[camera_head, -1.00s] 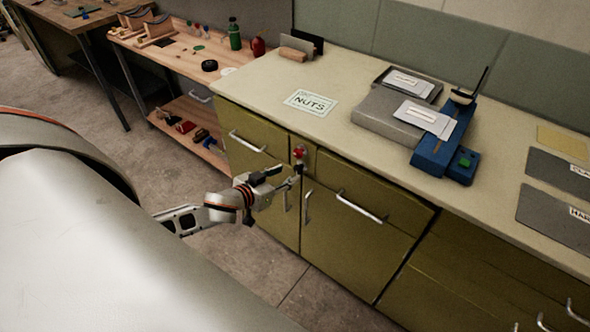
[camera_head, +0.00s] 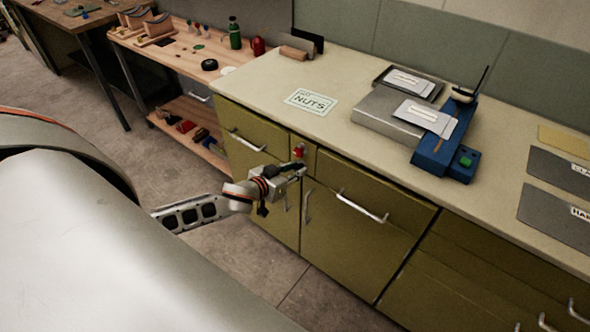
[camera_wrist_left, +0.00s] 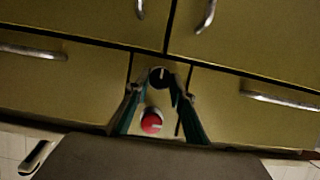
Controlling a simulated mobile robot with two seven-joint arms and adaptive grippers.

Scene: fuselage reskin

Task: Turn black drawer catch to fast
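The black drawer catch (camera_wrist_left: 160,77) is a round knob with a white mark, on a narrow panel between two olive drawer fronts. In the left wrist view its mark stands about upright in the picture. A red catch (camera_wrist_left: 152,122) sits beside it with its mark about level; it also shows in the head view (camera_head: 298,152). My left gripper (camera_wrist_left: 156,86) has its fingers apart, one on each side of the black catch, the right finger very near it. Contact cannot be told. In the head view my left gripper (camera_head: 297,168) covers the black catch. My right gripper is not in view.
Drawer handles (camera_head: 362,207) and (camera_head: 247,142) stick out on either side of the panel. The worktop (camera_head: 280,75) above holds a NUTS label (camera_head: 311,102), a grey box (camera_head: 384,115) and a blue device (camera_head: 440,150). A wooden bench (camera_head: 185,57) stands to the left.

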